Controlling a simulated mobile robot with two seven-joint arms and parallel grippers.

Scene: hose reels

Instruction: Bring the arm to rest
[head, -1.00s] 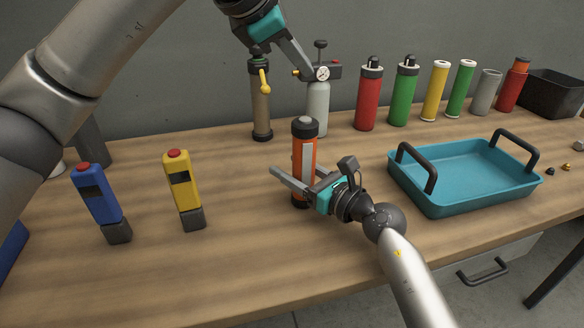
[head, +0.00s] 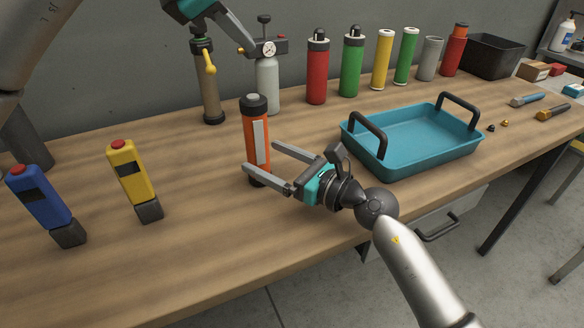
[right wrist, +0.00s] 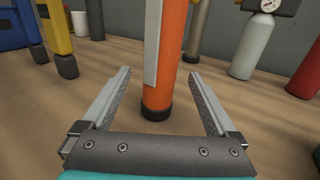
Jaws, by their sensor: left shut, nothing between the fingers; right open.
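My right gripper (head: 263,157) is open, low over the table, and its silver fingers point left. An upright orange cylinder (head: 249,135) with a black cap and a pale stripe stands at its fingertips. In the right wrist view the orange cylinder (right wrist: 170,60) rises upright between the tips of my open right gripper (right wrist: 159,73), with gaps on both sides. My left gripper (head: 249,48) is shut and empty at the top of the head view, near the grey bottle with a gauge (head: 267,85). Its upper part is cut off by the frame edge.
A tan cylinder with a yellow lever (head: 209,95) stands under my left gripper. A blue device (head: 45,203) and a yellow device (head: 132,178) stand at left. A teal tray (head: 420,145) with black handles lies right. Several cylinders line the back, beside a black bin (head: 490,57).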

